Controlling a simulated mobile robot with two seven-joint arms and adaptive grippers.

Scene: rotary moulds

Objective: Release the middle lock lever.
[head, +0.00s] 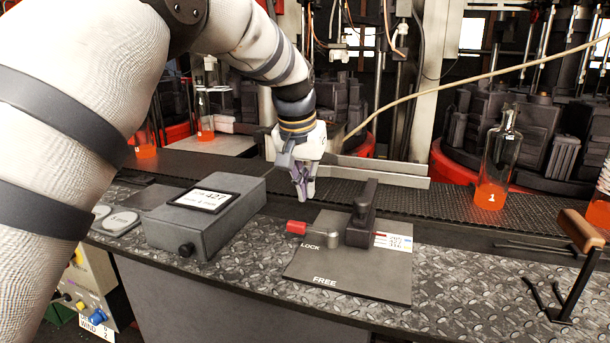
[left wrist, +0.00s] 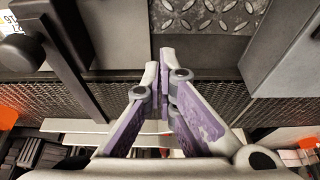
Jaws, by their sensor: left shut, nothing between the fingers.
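A lock lever with a red grip (head: 296,227) and a grey hub (head: 325,231) lies on a dark plate (head: 345,284) marked LOCK and FREE. The red grip points left, beside the word LOCK. A black block (head: 361,216) stands on the plate right of the hub. My left gripper (head: 303,197) is shut and empty, pointing down, above and behind the red grip, apart from it. In the left wrist view, its purple-padded fingers (left wrist: 163,62) meet; the plate (left wrist: 120,32) shows beyond them, but I cannot make out the red grip. My right gripper is not in view.
A grey box with a display (head: 205,215) stands left of the plate. A flask with orange liquid (head: 494,165) is at the right on the dark conveyor (head: 450,205). A wooden-handled tool (head: 578,232) is at the far right. The patterned bench is clear in front.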

